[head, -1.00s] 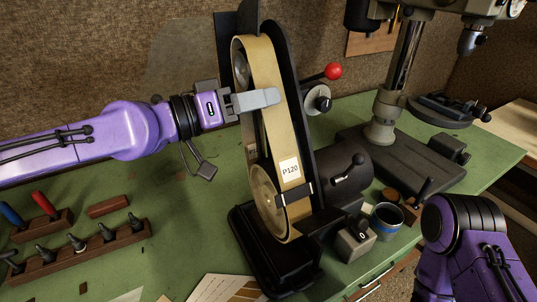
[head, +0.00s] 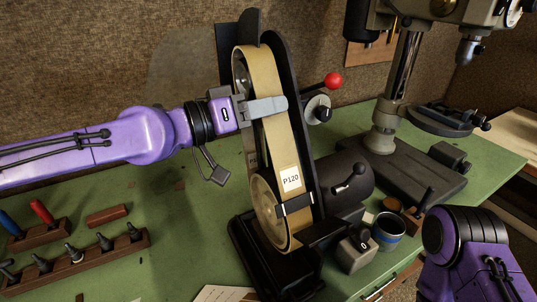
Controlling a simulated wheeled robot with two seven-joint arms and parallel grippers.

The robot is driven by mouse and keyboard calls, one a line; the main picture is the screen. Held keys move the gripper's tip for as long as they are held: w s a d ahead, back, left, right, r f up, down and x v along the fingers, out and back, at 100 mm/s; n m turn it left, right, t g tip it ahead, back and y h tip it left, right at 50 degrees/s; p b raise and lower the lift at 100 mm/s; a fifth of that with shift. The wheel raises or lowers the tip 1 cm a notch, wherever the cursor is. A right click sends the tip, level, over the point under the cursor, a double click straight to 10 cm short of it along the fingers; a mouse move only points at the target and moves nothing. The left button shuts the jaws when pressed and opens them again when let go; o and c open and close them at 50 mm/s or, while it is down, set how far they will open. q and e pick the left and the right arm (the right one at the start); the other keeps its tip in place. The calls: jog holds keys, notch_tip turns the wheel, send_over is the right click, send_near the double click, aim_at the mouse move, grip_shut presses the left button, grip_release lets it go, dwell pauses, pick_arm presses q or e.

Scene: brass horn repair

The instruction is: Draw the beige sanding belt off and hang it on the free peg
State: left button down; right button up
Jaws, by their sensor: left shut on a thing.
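The beige sanding belt (head: 268,146) with a white P120 label runs around the upper and lower wheels of the black belt sander (head: 296,130). My left gripper (head: 268,106) comes in from the left and is shut on the belt's upper front run. The belt is still around both wheels as far as I can see. My right arm shows at the lower right, but its gripper is out of view. I cannot make out a free peg in this view.
A lever with a red ball (head: 333,80) sticks out right of the sander. A drill press (head: 384,125) stands behind right. A blue-banded cup (head: 388,230) and a switch box (head: 357,251) sit at the front. Wooden tool racks (head: 80,262) lie at left on the green bench.

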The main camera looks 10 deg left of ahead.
pick_arm(q)
jog(key=shift+s+f+b, duration=0.2)
jog(key=shift+f+b, duration=0.1)
jog(key=p+v, duration=0.7)
jog(key=v, duration=0.4)
dwell(1.8)
jog(key=shift+d, duration=0.15)
